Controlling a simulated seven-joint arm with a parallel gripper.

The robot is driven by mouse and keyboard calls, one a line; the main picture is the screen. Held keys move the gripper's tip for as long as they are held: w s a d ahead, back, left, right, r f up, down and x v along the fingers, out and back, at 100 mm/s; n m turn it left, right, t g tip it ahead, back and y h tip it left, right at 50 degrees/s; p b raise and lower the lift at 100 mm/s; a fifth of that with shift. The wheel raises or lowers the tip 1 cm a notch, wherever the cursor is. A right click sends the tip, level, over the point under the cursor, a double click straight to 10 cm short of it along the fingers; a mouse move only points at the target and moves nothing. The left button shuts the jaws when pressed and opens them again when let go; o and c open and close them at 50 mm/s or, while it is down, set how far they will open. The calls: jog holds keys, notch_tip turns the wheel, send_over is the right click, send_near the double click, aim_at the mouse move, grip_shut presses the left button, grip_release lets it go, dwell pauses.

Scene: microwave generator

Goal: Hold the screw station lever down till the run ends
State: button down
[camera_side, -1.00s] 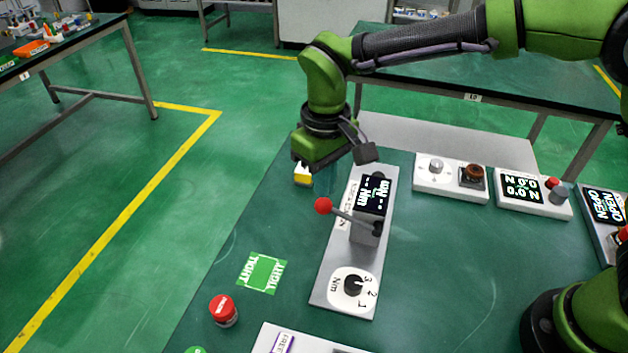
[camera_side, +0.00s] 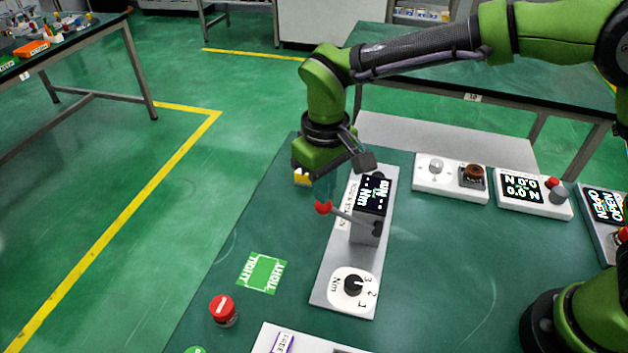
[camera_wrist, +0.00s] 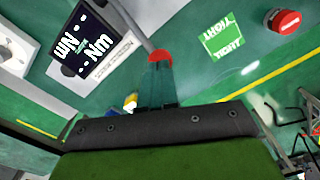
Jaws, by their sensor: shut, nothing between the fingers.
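The screw station (camera_side: 334,277) is a grey plate with a black display box (camera_side: 373,195) reading "Nm" and a dial (camera_side: 353,287) at its near end. Its lever (camera_side: 350,217) sticks out to the left from the box and ends in a red ball knob (camera_side: 323,207). My gripper (camera_side: 323,195) points down with its fingers right at the red knob. In the wrist view the shut, translucent teal fingers (camera_wrist: 157,75) meet the knob (camera_wrist: 160,56) at their tips. The fingers hold nothing between them. Whether they press on the knob is hard to tell.
A green card (camera_side: 262,272) and a red button (camera_side: 223,310) lie to the left of the station. A yellow block (camera_side: 302,178) is behind my gripper. Boxes with a knob (camera_side: 450,178) and a display (camera_side: 533,192) stand at the right. The table between is clear.

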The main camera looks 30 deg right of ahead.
aim_at(324, 212)
jog(key=shift+f, duration=3.3)
jog(key=shift+r, duration=0.1)
jog(key=shift+r, duration=5)
jog(key=shift+w+a, duration=0.1)
jog(key=shift+w, duration=0.05)
jog(key=shift+s+d+f, duration=0.5)
jog(key=shift+s+d, duration=0.15)
jog(key=shift+s, duration=0.15)
jog(key=s+d+r+m+t+y, duration=0.1)
jog(key=s+d+r+m+t, duration=0.2)
jog(key=s+d, duration=0.4)
jog(key=s+d+r+m+t+y, duration=0.1)
jog(key=s+d+r+m+t, duration=0.3)
jog(key=d, duration=1)
jog(key=s+r, duration=0.1)
jog(key=s, duration=0.2)
jog(key=shift+d+r, duration=0.2)
jog(key=shift+d, duration=0.1)
